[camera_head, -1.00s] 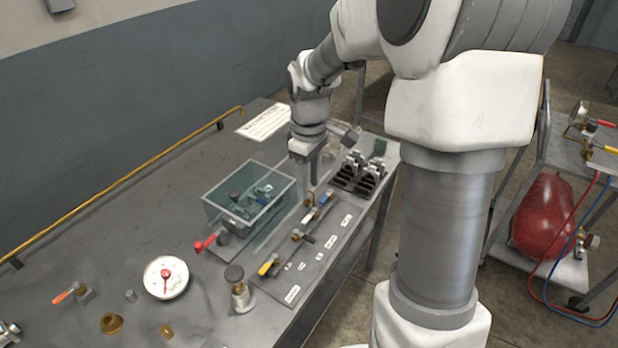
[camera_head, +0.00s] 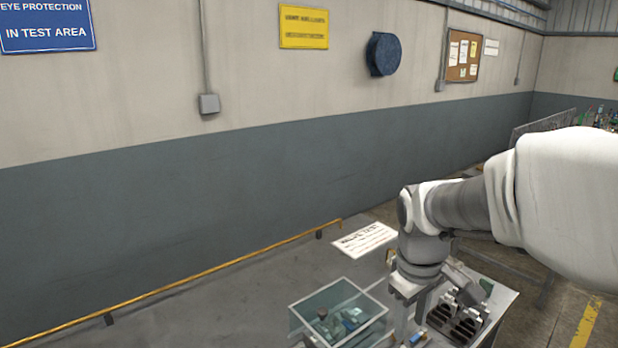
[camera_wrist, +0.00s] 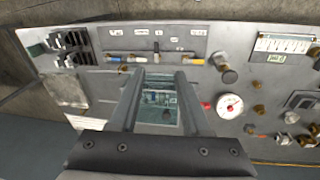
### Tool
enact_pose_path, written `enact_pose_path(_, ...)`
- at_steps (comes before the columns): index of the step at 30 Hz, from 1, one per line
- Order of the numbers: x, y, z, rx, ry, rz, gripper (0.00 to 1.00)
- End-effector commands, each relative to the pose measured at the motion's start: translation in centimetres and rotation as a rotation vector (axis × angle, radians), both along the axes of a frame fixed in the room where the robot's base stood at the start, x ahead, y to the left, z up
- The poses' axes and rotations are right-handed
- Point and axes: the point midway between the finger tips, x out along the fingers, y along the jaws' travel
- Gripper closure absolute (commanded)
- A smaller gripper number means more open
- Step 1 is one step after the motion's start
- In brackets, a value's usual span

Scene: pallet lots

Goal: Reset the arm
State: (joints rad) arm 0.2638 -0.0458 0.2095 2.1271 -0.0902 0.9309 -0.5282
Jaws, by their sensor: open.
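My gripper (camera_wrist: 160,88) is open and empty in the wrist view, with its two fingers apart above the bench. Between the fingers shows the clear box (camera_wrist: 158,105) with small parts inside. In the head view my gripper (camera_head: 411,315) points down over the bench, just right of the clear box (camera_head: 340,312).
The bench (camera_head: 210,310) has a yellow rail (camera_head: 230,262) along its wall side. Black racks (camera_head: 455,318) stand right of my gripper. A white sheet (camera_head: 365,240) lies behind.

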Motion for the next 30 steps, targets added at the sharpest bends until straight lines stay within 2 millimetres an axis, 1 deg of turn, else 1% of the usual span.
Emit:
enact_pose_path(1,-1.2,0.4,0.9,-0.005,-0.031,-0.018,0.53)
enact_pose_path(3,-2.7,0.9,1.9,-0.003,-0.067,-0.054,0.53)
enact_pose_path(9,-6.8,2.0,4.4,0.044,-0.191,-0.2,0.53)
enact_pose_path(15,-10.5,2.9,5.8,0.139,-0.304,-0.357,0.53)
enact_pose_path(18,-11.8,3.2,6.1,0.187,-0.345,-0.415,0.53)
enact_pose_path(21,-12.7,3.5,6.2,0.221,-0.367,-0.453,0.53)
enact_pose_path(24,-13.2,3.6,6.2,0.24,-0.379,-0.475,0.53)
enact_pose_path(30,-13.3,3.6,6.2,0.246,-0.381,-0.482,0.53)
